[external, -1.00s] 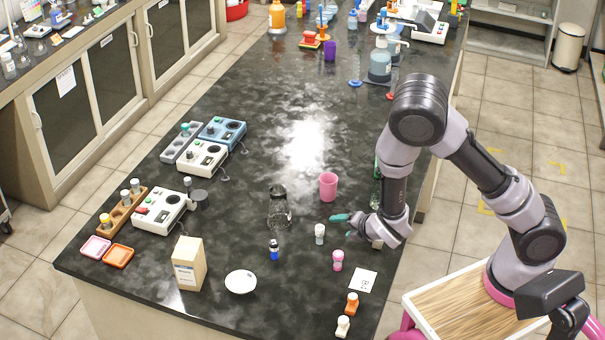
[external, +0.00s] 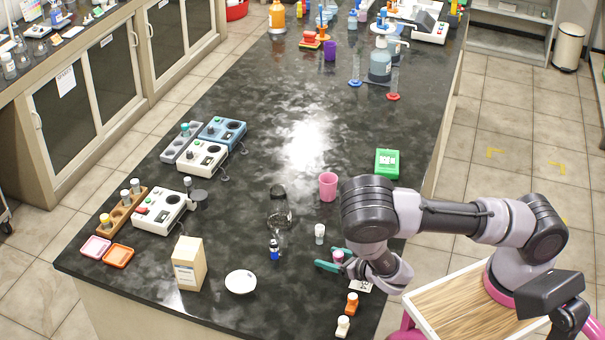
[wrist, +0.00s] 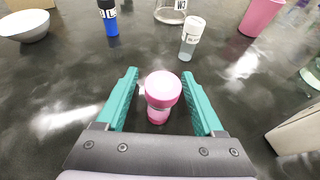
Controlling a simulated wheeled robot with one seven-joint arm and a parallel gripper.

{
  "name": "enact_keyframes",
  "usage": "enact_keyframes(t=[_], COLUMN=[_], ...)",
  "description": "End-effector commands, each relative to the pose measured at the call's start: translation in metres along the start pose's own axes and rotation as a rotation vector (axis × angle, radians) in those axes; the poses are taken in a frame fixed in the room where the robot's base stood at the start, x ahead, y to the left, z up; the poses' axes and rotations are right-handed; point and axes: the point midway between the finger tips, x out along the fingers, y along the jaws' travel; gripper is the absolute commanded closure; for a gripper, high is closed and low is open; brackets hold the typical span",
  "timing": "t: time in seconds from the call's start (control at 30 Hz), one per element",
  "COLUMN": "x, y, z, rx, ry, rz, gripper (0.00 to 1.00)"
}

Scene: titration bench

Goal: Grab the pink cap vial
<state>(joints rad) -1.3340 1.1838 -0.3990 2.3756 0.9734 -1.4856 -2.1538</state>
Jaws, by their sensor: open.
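The pink cap vial (wrist: 161,97) stands upright on the dark bench in the wrist view, with a pink cap and a pink-and-white body. It also shows in the external view (external: 338,256). My gripper (wrist: 162,82) is open, its teal fingers on either side of the vial. A gap shows between the cap and the right finger; a small white tab shows between the cap and the left finger. In the external view my gripper (external: 333,258) is low at the vial, and my wrist covers part of the area beside it.
A white-capped vial (wrist: 192,37) stands just beyond. A blue vial (wrist: 109,18), a white bowl (wrist: 24,25), a glass flask (external: 279,216) and a pink cup (external: 328,186) are farther off. Orange-capped (external: 352,302) and cream-capped (external: 343,325) vials stand near the front edge.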

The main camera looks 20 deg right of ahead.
Motion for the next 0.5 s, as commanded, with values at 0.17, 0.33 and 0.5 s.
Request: enact_keyframes(t=[0.17, 0.33, 0.5], x=[0.0060, 0.0057, 0.0056], y=[0.0000, 0.0000, 0.0000], z=[0.0000, 0.0000, 0.0000], rx=[0.002, 0.002, 0.002], ry=[0.000, 0.000, 0.001], rz=[0.000, 0.000, 0.000], gripper=[0.31, 0.34, 0.99])
